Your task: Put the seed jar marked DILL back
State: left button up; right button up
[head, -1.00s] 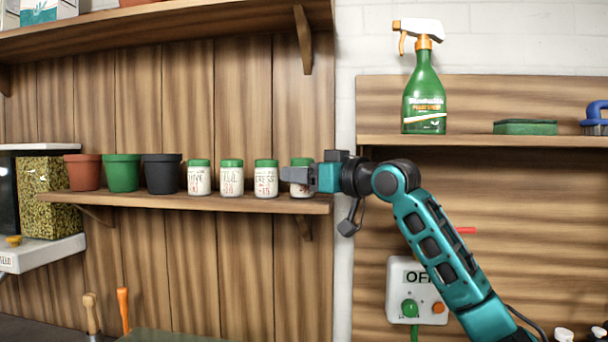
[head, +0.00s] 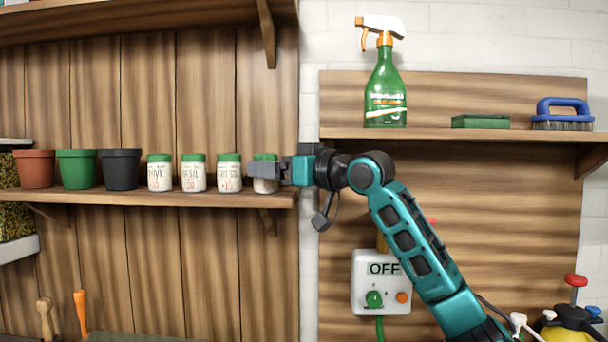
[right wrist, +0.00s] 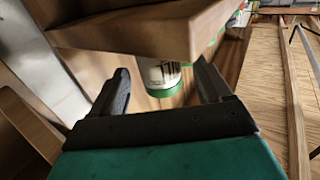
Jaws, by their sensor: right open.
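A white seed jar with a green lid (head: 265,157) stands upright at the right end of the jar row on the shelf. My right gripper (head: 266,171) is in front of it and hides most of its label. In the right wrist view the jar (right wrist: 158,73) shows between the two fingers of the open right gripper (right wrist: 163,88), with gaps at both sides. Its label is only partly visible, and I cannot read it for sure. To its left stand similar jars, including one marked BASIL (head: 194,174) and one marked CRESS (head: 229,174). My left gripper is not in view.
The jar shelf (head: 150,197) also holds a black pot (head: 121,170), a green pot (head: 77,170) and a terracotta pot (head: 36,170). A higher shelf (head: 455,134) at right holds a spray bottle (head: 385,90), a green sponge (head: 480,121) and a blue brush (head: 563,112). A control box marked OFF (head: 381,283) hangs below.

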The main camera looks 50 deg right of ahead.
jog(key=s+b, duration=0.3)
jog(key=s, duration=0.6)
jog(key=shift+s+d, duration=0.35)
jog(key=shift+d, duration=0.1)
